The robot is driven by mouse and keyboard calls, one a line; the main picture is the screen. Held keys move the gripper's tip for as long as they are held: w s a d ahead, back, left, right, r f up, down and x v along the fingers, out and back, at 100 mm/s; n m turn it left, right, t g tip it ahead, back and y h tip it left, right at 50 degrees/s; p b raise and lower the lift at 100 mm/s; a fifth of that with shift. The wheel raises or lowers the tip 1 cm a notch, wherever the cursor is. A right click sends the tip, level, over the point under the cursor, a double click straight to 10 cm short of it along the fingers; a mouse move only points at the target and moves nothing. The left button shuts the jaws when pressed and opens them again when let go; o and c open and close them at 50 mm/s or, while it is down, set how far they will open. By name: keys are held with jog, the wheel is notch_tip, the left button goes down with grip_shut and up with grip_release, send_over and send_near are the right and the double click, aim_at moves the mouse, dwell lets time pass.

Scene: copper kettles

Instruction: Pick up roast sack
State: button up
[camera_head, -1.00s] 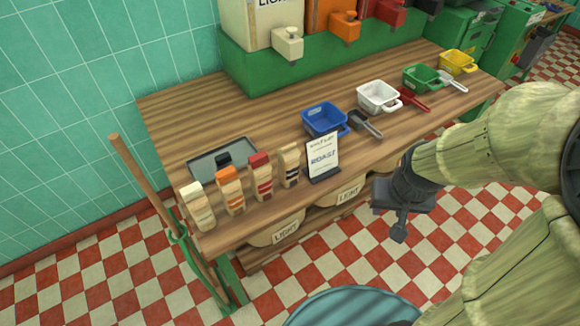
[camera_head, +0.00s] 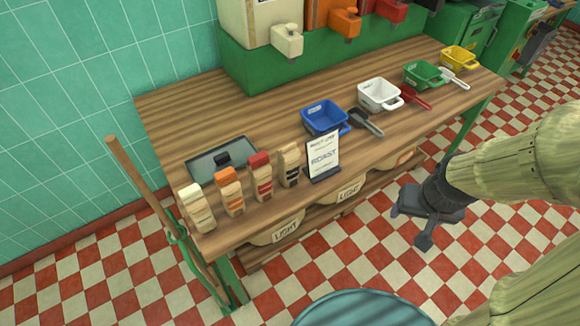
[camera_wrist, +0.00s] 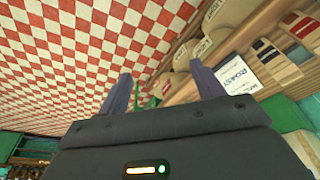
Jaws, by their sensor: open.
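Several small upright packets stand in a row at the table's front left: one with a cream top (camera_head: 197,208), one orange (camera_head: 230,191), one red (camera_head: 261,177) and one dark-banded (camera_head: 289,164). Larger tan sacks marked LIGHT (camera_head: 278,234) (camera_head: 342,190) sit on the shelf below; the tabletop partly hides them. I cannot tell which is the roast sack. My gripper (camera_head: 412,226) is open and empty, in front of the table and right of the packets. In the wrist view, its fingers (camera_wrist: 163,92) are spread, with sacks (camera_wrist: 203,48) and packets (camera_wrist: 270,55) to their right.
Blue (camera_head: 325,118), white (camera_head: 378,95), green (camera_head: 422,75) and yellow (camera_head: 458,59) scoop bins line the table. A broom handle (camera_head: 140,178) leans at the left end.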

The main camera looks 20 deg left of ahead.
jog(key=shift+o, duration=0.7)
jog(key=w+a+f+n+t+b, duration=0.2)
jog(key=w+f+n, duration=0.1)
jog(key=w+f, duration=0.3)
jog(key=shift+w+f+t+y, duration=0.3)
jog(key=shift+w, duration=0.2)
jog(key=n+t+y+b, duration=0.6)
jog(key=n+y, duration=0.1)
jog(key=y, duration=0.6)
send_near(295, 166)
jog(key=shift+v, duration=2.3)
jog(key=shift+w, duration=0.1)
jog(key=p+x, duration=0.1)
jog(key=x, duration=1)
jog(key=shift+w+a+r, duration=0.1)
jog(key=shift+a, duration=0.1)
jog(key=shift+w+a, duration=0.25)
jog(key=shift+a, duration=0.05)
